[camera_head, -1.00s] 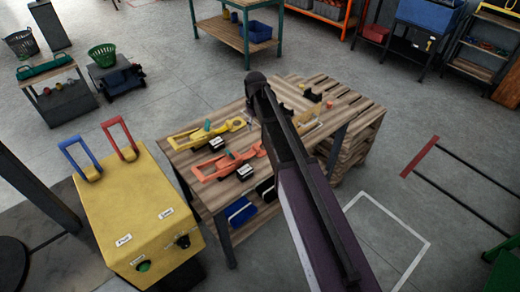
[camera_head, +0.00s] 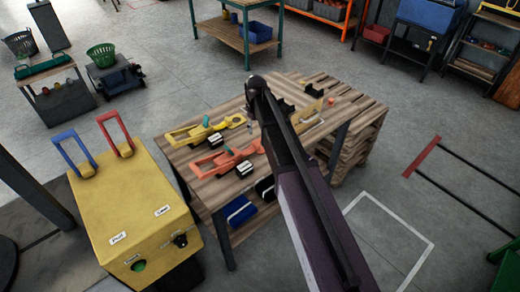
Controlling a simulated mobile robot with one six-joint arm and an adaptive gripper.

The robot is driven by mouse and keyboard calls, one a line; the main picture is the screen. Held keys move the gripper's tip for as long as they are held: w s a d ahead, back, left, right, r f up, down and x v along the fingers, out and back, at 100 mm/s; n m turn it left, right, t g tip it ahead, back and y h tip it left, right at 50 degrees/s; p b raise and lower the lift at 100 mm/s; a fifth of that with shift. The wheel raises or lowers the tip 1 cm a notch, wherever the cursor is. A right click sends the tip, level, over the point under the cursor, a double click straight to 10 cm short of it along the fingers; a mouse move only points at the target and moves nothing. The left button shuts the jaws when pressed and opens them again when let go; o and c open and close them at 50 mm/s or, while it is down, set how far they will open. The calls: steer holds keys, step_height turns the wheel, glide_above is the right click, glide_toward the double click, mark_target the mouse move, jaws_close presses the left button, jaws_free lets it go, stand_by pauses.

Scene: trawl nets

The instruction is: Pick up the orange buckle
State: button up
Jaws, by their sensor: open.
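The orange buckle (camera_head: 212,164) lies flat on the left part of the slatted wooden table (camera_head: 194,193) in the head view. It is long, with an open frame at its left end and a small upright piece on top. A similar yellow buckle (camera_head: 192,133) lies just behind it. My arm reaches up from the bottom across the table, to the right of both buckles, and covers part of the tabletop. My gripper cannot be made out; the arm seems to hide it. Nothing is seen touching the orange buckle.
Small black-and-white blocks (camera_head: 245,169) sit beside the buckles. More small black items lie on the table's right part. A yellow cabinet (camera_head: 130,210) with blue and red handles stands close to the table's left. Open floor (camera_head: 450,215) lies to the right.

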mark_target(257, 143)
steer(key=shift+f+b, duration=1.9)
steer(key=shift+f, duration=0.3)
steer(key=shift+f, duration=0.1)
steer(key=shift+s+f+b, duration=0.1)
steer(key=shift+f+b, duration=2.45)
steer(key=shift+b, duration=0.05)
jaws_close()
